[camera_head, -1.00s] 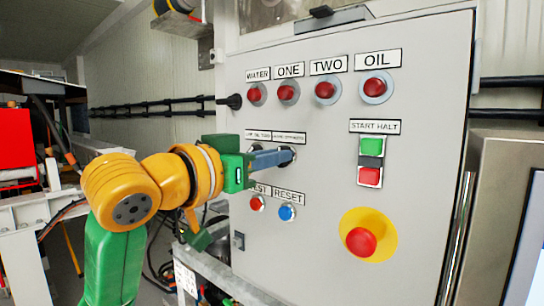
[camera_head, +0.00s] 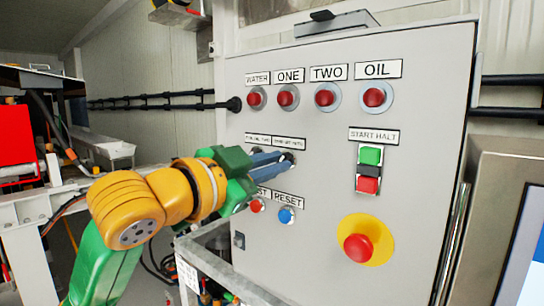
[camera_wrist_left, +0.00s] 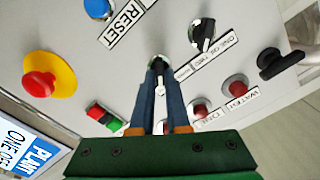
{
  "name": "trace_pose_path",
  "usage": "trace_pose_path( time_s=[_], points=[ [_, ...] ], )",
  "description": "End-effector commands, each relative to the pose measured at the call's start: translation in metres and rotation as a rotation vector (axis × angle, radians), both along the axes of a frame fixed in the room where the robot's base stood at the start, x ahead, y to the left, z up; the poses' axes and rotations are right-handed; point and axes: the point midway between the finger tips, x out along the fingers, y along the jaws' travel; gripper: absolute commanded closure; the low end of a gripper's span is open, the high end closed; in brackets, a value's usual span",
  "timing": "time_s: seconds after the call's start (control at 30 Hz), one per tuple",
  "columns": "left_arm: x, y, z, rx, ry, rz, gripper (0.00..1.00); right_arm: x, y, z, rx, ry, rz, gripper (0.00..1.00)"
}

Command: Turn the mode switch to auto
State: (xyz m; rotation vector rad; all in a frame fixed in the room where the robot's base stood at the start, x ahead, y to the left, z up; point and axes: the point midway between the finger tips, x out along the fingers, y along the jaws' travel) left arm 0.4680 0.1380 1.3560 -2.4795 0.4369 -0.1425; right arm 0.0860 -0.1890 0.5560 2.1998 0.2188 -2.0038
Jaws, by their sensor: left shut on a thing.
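The grey control panel (camera_head: 320,225) has two rotary switches in its middle row, under two small labels (camera_head: 275,141) that are hard to read. My left gripper (camera_head: 286,165) reaches in from the left, with its blue-grey fingers at the right-hand switch. In the left wrist view the fingers are shut on this mode switch (camera_wrist_left: 159,61), and its ring shows around the fingertips. The fingers hide most of its knob, so I cannot read its setting. The other, black selector switch (camera_wrist_left: 203,36) stands beside the fingers, apart from them. My right gripper is not in view.
Red lamps (camera_head: 324,97) line the panel's top. Below the fingers are a red button (camera_head: 257,205) and the blue reset button (camera_head: 286,215). To the right are the start/halt buttons (camera_head: 369,170) and a red emergency stop (camera_head: 358,247). A metal rail (camera_head: 225,275) runs below.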

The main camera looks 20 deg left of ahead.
Motion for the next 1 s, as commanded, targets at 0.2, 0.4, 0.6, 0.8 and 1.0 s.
trace_pose_path(
  time_s=[0.2,0.4,0.6,0.8,1.0],
  points=[
    [-0.0001,0.0002,0.0016,0.091,-0.035,0.001,1.0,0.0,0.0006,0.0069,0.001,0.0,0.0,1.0],
    [-0.0003,-0.0002,0.0011,0.135,-0.052,0.0,1.0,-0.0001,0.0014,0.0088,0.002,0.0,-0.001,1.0],
    [-0.0003,-0.0002,0.0008,0.146,-0.057,0.001,1.0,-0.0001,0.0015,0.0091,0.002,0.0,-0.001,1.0],
    [-0.0003,-0.0002,0.0007,0.145,-0.057,0.001,1.0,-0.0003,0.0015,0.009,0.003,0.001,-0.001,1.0],
    [-0.0003,-0.0002,0.0005,0.146,-0.056,0.0,0.56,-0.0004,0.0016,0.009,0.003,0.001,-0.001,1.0]
  ],
)
